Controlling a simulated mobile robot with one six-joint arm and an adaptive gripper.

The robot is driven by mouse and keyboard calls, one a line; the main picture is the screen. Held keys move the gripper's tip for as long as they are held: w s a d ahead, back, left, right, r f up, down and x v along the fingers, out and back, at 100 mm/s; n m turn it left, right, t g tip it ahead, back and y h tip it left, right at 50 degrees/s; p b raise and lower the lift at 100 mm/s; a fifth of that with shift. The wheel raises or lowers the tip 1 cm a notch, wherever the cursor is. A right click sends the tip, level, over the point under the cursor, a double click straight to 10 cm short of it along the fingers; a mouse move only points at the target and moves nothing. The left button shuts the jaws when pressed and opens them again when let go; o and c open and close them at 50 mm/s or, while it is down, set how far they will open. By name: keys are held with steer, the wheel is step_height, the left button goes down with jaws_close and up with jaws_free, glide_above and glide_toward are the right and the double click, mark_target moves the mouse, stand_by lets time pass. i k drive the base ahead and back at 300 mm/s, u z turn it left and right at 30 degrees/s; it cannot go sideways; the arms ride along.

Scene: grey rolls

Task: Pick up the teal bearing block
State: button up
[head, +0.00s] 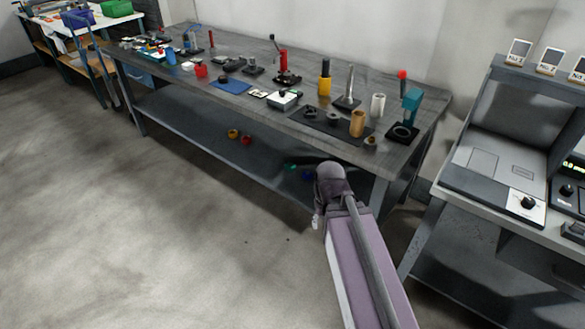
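A teal block (412,99) stands at the right end of the long grey workbench (225,105) in the head view. It appears raised on a dark upright behind a black base with a ring (403,132); whether it is fixed to that base I cannot tell. It is the clearest teal thing on the bench top. My arm reaches up from the bottom of the view toward the bench's front edge, below and left of the teal block. My gripper's fingers cannot be made out.
Close to the teal block are a red-topped rod (402,78), a white cylinder (377,105) and a tan cylinder (358,123). A grey machine (490,175) stands on another bench at the right. Small coloured parts lie on the lower shelf. The floor at left is clear.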

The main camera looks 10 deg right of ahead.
mark_target(290, 166)
steer(key=u, duration=0.05)
steer(key=i, duration=1)
steer(key=z, duration=0.05)
